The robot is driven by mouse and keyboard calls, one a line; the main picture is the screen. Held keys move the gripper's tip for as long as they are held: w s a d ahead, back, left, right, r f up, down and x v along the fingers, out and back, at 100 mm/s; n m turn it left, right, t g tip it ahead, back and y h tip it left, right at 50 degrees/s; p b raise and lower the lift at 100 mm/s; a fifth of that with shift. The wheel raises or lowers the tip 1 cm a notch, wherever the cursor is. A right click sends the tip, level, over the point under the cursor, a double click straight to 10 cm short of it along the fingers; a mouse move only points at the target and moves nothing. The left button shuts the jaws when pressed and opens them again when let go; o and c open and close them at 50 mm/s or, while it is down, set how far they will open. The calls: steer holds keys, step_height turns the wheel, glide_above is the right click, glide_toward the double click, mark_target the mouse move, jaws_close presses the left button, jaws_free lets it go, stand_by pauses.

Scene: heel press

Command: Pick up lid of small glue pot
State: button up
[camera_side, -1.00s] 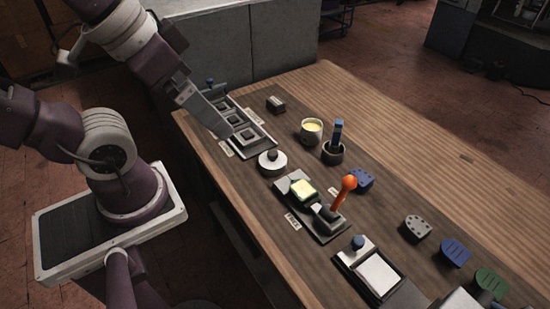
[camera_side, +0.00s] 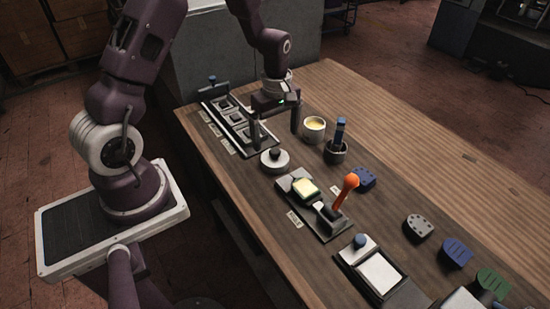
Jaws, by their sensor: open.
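The lid (camera_side: 264,163), a round white disc with a dark knob on top, lies on the wooden table in front of my gripper in the picture. The small glue pot (camera_side: 314,137) is a cream cup with yellow contents. It stands uncovered behind and to the right of the lid. My gripper (camera_side: 276,138) points down with its two dark fingers apart and nothing between them. Its fingertips appear just behind the lid's knob and to the left of the pot. I cannot tell how high they are above the table.
A dark tray (camera_side: 240,130) with square pads lies to the left. A dark cup (camera_side: 335,157) holding a blue-handled tool stands right of the pot. A press with an orange-knobbed lever (camera_side: 350,183) is nearer. Heel pieces (camera_side: 419,228) lie at right. The far right tabletop is clear.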

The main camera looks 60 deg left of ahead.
mark_target(275, 151)
steer(key=f, duration=0.6)
steer(key=shift+s+f, duration=0.2)
steer(key=c, duration=1.1)
steer(key=shift+o, duration=0.2)
steer(key=r, duration=0.9)
steer(key=shift+w+a+r, duration=0.1)
steer(key=shift+w+r, duration=0.25)
steer(key=shift+w+a+f, duration=0.4)
steer(key=shift+w+a, duration=0.1)
steer(key=shift+w, duration=2.15)
steer(key=shift+w+a+f, duration=0.45)
steer(key=shift+w, duration=2.15)
steer(key=shift+w+a+f, duration=0.4)
steer(key=shift+w+a, duration=0.1)
steer(key=shift+w, duration=2.15)
